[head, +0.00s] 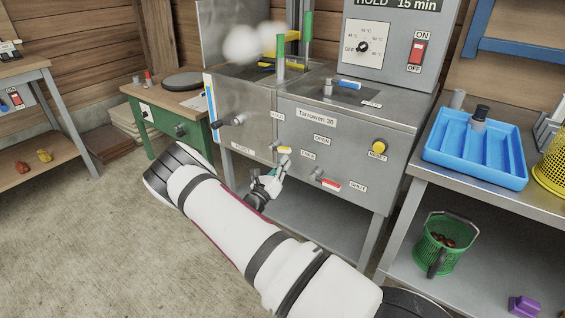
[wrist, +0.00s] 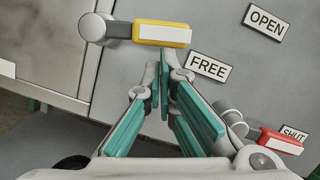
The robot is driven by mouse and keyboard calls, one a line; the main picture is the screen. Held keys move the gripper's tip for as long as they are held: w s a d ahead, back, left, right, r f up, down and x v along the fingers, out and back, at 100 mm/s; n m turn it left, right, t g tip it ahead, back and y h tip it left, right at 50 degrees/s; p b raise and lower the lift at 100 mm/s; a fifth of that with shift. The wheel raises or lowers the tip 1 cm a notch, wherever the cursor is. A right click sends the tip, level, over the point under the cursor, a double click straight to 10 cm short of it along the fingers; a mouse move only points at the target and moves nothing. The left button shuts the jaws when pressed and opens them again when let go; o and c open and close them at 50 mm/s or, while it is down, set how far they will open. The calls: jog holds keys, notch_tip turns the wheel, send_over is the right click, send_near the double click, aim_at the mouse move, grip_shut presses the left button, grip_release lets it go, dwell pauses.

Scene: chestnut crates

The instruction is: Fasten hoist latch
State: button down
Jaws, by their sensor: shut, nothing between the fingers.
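A yellow-handled lever (head: 284,151) sits on the front of the steel tank unit (head: 330,120), left of the FREE label (head: 308,155). In the wrist view the yellow handle (wrist: 162,33) lies nearly level, reaching right from its round grey pivot (wrist: 97,27) towards the FREE label (wrist: 208,67). Whether this lever is the hoist latch is not readable. My gripper (head: 278,172) is shut and empty, just below the handle. In the wrist view its teal-padded fingers (wrist: 165,78) point at the handle's underside; whether they touch it, I cannot tell.
A red-handled lever (wrist: 275,139) by the SHUT label (wrist: 293,133) is close on the gripper's right. A yellow button (head: 379,146) is further right. A blue tray (head: 477,148) and green basket (head: 446,243) are on the right bench. Open floor lies left.

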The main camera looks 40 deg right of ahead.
aim_at(285, 149)
notch_tip(285, 149, up, 5)
jog(key=n+p, duration=0.3)
jog(key=n, duration=0.1)
jog(key=n+t+y+p, duration=0.1)
jog(key=n+p, duration=0.1)
jog(key=n, duration=0.1)
jog(key=shift+f+n+y+p, duration=0.15)
jog(key=shift+n+y+p, duration=0.15)
jog(key=shift+n+p, duration=0.1)
jog(key=w+r+n+p, duration=0.1)
jog(key=n, duration=0.1)
jog(key=r+n+y+p, duration=0.1)
jog(key=n, duration=0.1)
jog(key=w+a+r+n+y+p, duration=0.1)
jog(key=n, duration=0.2)
jog(key=shift+w+r, duration=0.3)
jog(key=shift+w, duration=0.15)
jog(key=shift+p, duration=0.3)
